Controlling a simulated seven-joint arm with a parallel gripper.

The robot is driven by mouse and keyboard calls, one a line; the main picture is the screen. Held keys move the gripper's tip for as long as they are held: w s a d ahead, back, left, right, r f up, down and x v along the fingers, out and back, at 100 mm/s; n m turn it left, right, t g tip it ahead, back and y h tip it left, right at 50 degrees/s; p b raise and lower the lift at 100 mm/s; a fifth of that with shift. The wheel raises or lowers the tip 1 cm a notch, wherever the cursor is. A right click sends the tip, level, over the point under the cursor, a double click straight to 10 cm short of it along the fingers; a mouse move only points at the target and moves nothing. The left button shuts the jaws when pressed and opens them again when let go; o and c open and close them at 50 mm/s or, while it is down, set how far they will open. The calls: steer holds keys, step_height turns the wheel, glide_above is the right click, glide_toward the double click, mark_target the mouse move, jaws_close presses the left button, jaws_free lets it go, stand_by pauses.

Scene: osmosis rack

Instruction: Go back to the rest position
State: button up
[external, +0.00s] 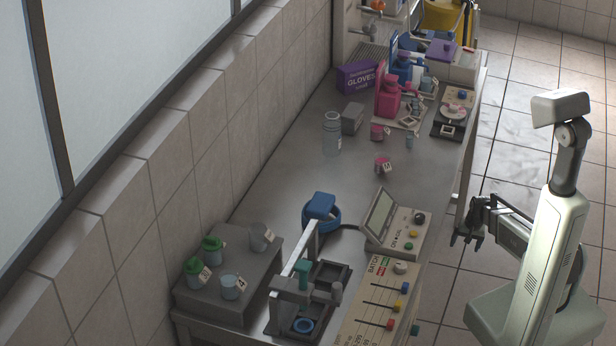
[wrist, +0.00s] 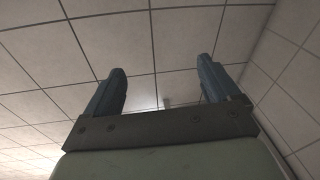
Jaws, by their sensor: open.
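My gripper (external: 462,236) hangs off the right side of the bench, in front of my white arm, over the tiled floor. In the wrist view my gripper (wrist: 163,88) shows two dark fingers spread wide apart with nothing between them. The wrist camera sees only plain tiles beyond the fingers. No object is near or touching the fingers.
A long grey bench (external: 290,184) stands left of my arm. A control box with a screen (external: 396,222) and a slider panel (external: 384,305) sit at its near right edge. A grey block (external: 228,290) holds several jars. Open floor (external: 510,130) lies right of the bench.

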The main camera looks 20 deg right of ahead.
steer(key=s+a+f+n+g, duration=0.2)
steer(key=s+a+f, duration=0.25)
steer(key=s, duration=0.45)
steer(key=s+a+f+n+g, duration=0.1)
steer(key=s+a+f+g, duration=0.15)
steer(key=s+a, duration=0.45)
steer(key=s+a+f+n+g, duration=0.1)
steer(key=s+a+n+g, duration=0.1)
steer(key=s, duration=0.8)
steer(key=s+a+f+n+g, duration=0.1)
steer(key=s+a+n+g, duration=0.1)
steer(key=s, duration=0.8)
steer(key=shift+s+f, duration=0.3)
steer(key=shift+s, duration=0.05)
